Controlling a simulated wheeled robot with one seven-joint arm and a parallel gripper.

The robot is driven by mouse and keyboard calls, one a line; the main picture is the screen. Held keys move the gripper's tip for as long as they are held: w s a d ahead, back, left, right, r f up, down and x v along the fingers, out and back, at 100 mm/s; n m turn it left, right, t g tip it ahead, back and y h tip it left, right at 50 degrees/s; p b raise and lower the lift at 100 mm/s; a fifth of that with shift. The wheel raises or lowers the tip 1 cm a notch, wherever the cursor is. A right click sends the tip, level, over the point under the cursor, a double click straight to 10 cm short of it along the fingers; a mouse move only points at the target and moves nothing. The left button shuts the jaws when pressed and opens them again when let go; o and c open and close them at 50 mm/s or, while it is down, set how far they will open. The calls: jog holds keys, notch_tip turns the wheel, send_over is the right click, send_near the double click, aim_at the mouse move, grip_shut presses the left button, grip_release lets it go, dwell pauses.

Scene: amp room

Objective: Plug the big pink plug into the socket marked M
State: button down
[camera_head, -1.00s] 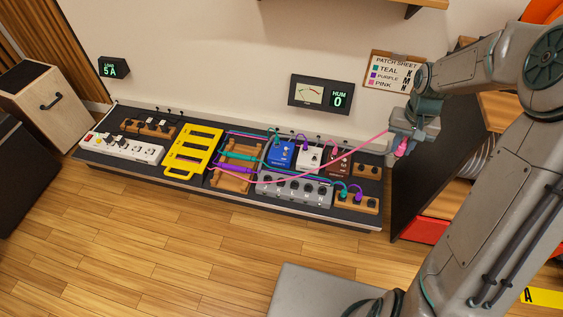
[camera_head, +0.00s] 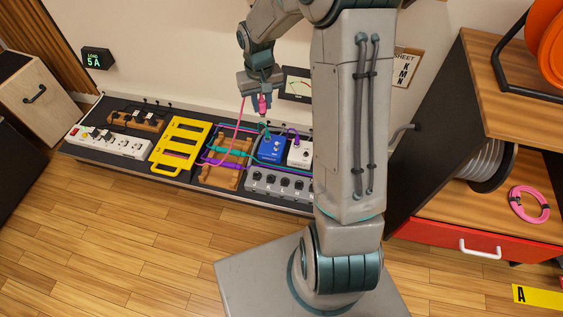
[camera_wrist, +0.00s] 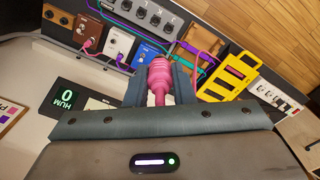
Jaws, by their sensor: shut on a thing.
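My gripper (camera_head: 260,96) is shut on the big pink plug (camera_wrist: 159,80). In the head view the plug (camera_head: 263,104) hangs below the fingers, above the blue pedal and the board's back edge. Its pink cable (camera_head: 239,122) runs down to the wooden rack. The grey socket box (camera_head: 277,185) lies at the board's front and is partly hidden by my arm. It also shows in the wrist view (camera_wrist: 150,15), with a row of dark sockets. I cannot read which one is marked M.
A blue pedal (camera_head: 271,148) and a white pedal (camera_head: 300,152) stand behind the socket box. A yellow frame (camera_head: 178,145) and a white power strip (camera_head: 110,142) lie to the left. Teal and purple cables cross the wooden rack (camera_head: 228,165). A meter (camera_head: 297,84) hangs on the wall behind.

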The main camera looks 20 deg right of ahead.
jog(key=w+d+f+b, duration=0.15)
jog(key=d+f, duration=0.25)
jog(key=f, duration=0.4)
jog(key=s+d+f+b, duration=0.15)
jog(key=d+f, duration=0.25)
jog(key=f, duration=0.4)
jog(key=shift+s+d+f+n+b, duration=0.55)
jog(key=shift+f+b, duration=1.1)
jog(key=shift+f, duration=3.05)
jog(key=shift+s+d+f+n+b, duration=0.25)
jog(key=shift+s+d+f+b, duration=1)
jog(key=shift+f, duration=3.5)
jog(key=shift+s+d+f+n+b, duration=0.1)
jog(key=shift+d+f+n+b, duration=0.35)
jog(key=shift+f+b, duration=2.95)
notch_tip(320, 180, down, 3)
jog(key=p, duration=0.2)
jog(key=shift+r+p, duration=0.2)
jog(key=shift+p, duration=0.15)
jog(key=c, duration=1.1)
grip_release()
jog(key=shift+c, duration=0.2)
jog(key=shift+r, duration=0.1)
notch_tip(320, 180, up, 14)
jog(key=p, duration=0.5)
jog(key=shift+f, duration=0.2)
